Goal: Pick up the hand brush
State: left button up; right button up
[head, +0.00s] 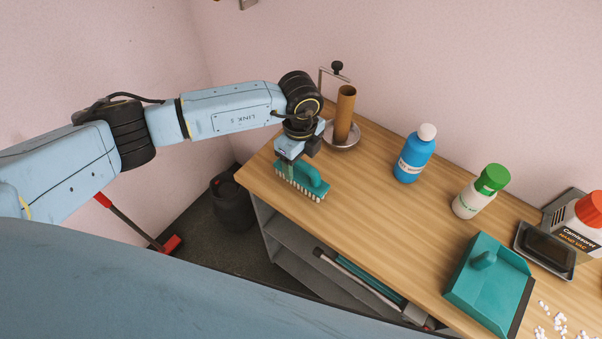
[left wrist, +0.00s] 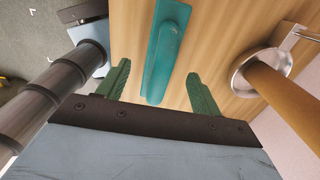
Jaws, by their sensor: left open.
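The hand brush (head: 303,180) is teal with pale bristles and lies near the left end of the wooden counter (head: 370,190). In the left wrist view its teal handle (left wrist: 167,50) runs between and ahead of the two green fingers. My left gripper (head: 292,157) is right above the brush in the head view. In the left wrist view my left gripper (left wrist: 160,82) is open, with a finger on each side of the handle and gaps on both sides. Whether the fingers touch the brush cannot be told. My right gripper is in neither view.
A brown cardboard tube on a metal holder (head: 344,115) stands just behind the brush. A blue bottle (head: 412,158), a green-capped bottle (head: 480,192) and a teal dustpan (head: 487,285) stand to the right. White bits (head: 556,325) lie at far right. The counter's middle is clear.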

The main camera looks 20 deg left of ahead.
aim_at(301, 170)
pick_arm(q)
notch_tip(301, 170, down, 4)
jog(key=shift+d+f, duration=0.1)
jog(key=shift+f, duration=0.05)
jog(key=shift+c, duration=0.4)
jog(key=c, duration=1.1)
notch_tip(301, 170, up, 10)
jog(key=shift+r, duration=0.1)
